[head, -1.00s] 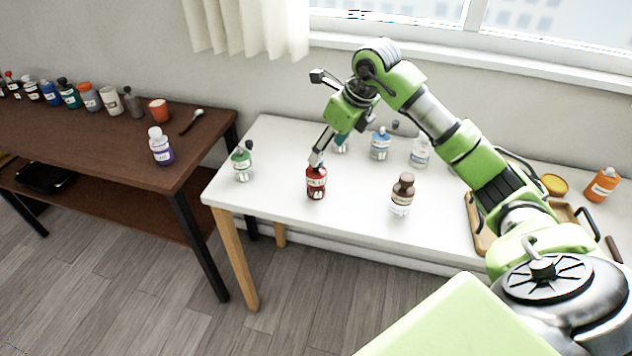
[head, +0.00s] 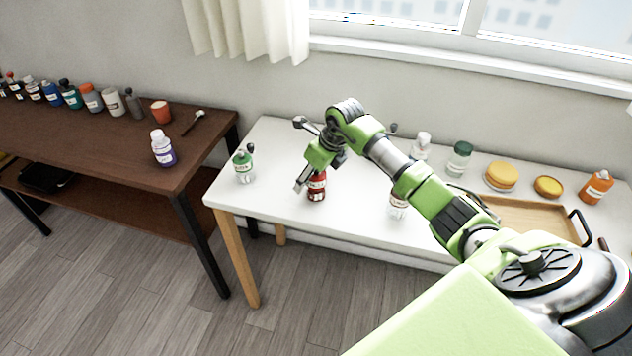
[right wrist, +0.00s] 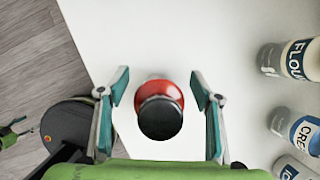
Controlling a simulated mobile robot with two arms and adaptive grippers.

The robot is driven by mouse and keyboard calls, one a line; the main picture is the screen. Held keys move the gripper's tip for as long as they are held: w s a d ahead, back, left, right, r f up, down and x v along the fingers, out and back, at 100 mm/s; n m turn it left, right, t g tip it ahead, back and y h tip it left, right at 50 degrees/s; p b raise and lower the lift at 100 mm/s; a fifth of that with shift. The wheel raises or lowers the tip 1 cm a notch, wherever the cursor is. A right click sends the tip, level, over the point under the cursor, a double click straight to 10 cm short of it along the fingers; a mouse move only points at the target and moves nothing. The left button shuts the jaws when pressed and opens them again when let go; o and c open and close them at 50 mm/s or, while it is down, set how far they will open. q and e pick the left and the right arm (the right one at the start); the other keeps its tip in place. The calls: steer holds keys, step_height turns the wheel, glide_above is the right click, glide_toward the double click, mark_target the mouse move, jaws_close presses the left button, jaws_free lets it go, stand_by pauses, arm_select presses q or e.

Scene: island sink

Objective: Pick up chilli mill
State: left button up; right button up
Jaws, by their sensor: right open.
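The chilli mill appears to be the red bottle (head: 317,188) standing upright near the front edge of the white table; its label is too small to read. In the right wrist view, the red mill (right wrist: 160,90) shows its round dark cap towards the camera. My right gripper (head: 310,164) is at the mill, partly covering its top in the head view. In the right wrist view the open gripper (right wrist: 160,98) has one finger on each side of the mill, with a gap at both sides.
A green-topped bottle (head: 244,166) stands left of the mill. Another bottle (head: 398,206) is to its right, partly behind my arm. A wooden tray (head: 540,218) lies at the right. A brown table (head: 100,150) with several bottles is at the left. Table front (head: 268,205) is clear.

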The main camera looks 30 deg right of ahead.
steer(key=shift+f, duration=0.1)
steer(key=shift+c, duration=0.3)
steer(key=c, duration=1.2)
steer(key=shift+c, duration=0.2)
steer(key=shift+w, duration=0.1)
